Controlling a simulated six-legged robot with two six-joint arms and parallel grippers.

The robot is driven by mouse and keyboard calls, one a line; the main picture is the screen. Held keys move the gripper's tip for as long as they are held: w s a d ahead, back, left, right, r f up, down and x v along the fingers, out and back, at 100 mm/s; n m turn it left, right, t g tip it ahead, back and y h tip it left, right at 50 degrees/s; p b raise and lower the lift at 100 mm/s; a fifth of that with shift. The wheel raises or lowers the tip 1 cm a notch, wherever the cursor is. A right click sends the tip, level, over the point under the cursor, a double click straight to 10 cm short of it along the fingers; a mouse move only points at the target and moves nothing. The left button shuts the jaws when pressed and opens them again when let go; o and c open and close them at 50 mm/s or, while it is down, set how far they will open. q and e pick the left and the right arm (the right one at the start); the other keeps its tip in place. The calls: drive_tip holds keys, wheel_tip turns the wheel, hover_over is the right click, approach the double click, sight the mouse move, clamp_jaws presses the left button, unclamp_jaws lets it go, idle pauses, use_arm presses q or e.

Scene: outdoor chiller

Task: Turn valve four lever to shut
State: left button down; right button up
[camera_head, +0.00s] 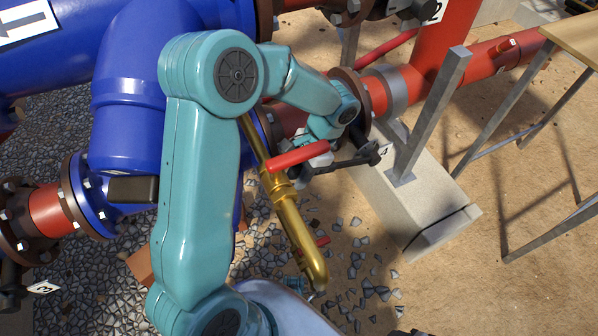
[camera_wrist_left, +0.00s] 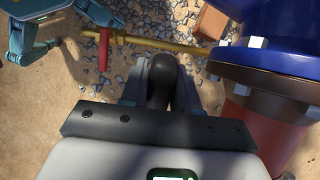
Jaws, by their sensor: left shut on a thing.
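My left gripper (camera_head: 350,160) is beside the red pipe and its brown flange, near a white tag with a 4 (camera_head: 383,150). In the left wrist view, the dark, round-ended valve four lever (camera_wrist_left: 158,88) lies between the two fingers of the gripper. The fingers are shut on it. In the head view, my wrist and the dark fingers hide most of the valve and lever, so its angle to the pipe is hard to tell. My right gripper does not show in the head view, and I cannot make it out in the wrist view.
A brass pipe (camera_head: 290,215) with a red handle (camera_head: 298,157) runs close beside my left gripper. Large blue piping (camera_head: 130,105) stands at left. A grey post (camera_head: 430,115) on a concrete block (camera_head: 405,205) stands at right. A wooden-topped table (camera_head: 575,40) is at far right.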

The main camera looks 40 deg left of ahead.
use_arm(q)
drive_tip(key=r+p, duration=0.2)
drive_tip(key=w+r+g+p, duration=0.1)
drive_tip(key=p, duration=0.2)
drive_tip(key=w+d+r+g+p, duration=0.1)
drive_tip(key=r+p, duration=0.1)
drive_tip(key=shift+r+y+p, duration=0.3)
drive_tip(key=shift+r+y, duration=0.05)
drive_tip(key=shift+y, duration=0.05)
drive_tip(key=w+d+r+g+y+p, duration=0.1)
drive_tip(key=w+r+g+p, duration=0.3)
drive_tip(key=p, duration=0.6)
drive_tip(key=shift+w+d+r+g+y, duration=0.35)
drive_tip(key=shift+w+d+r, duration=0.25)
drive_tip(key=shift+w+r, duration=0.4)
drive_tip(key=c, duration=0.9)
unclamp_jaws()
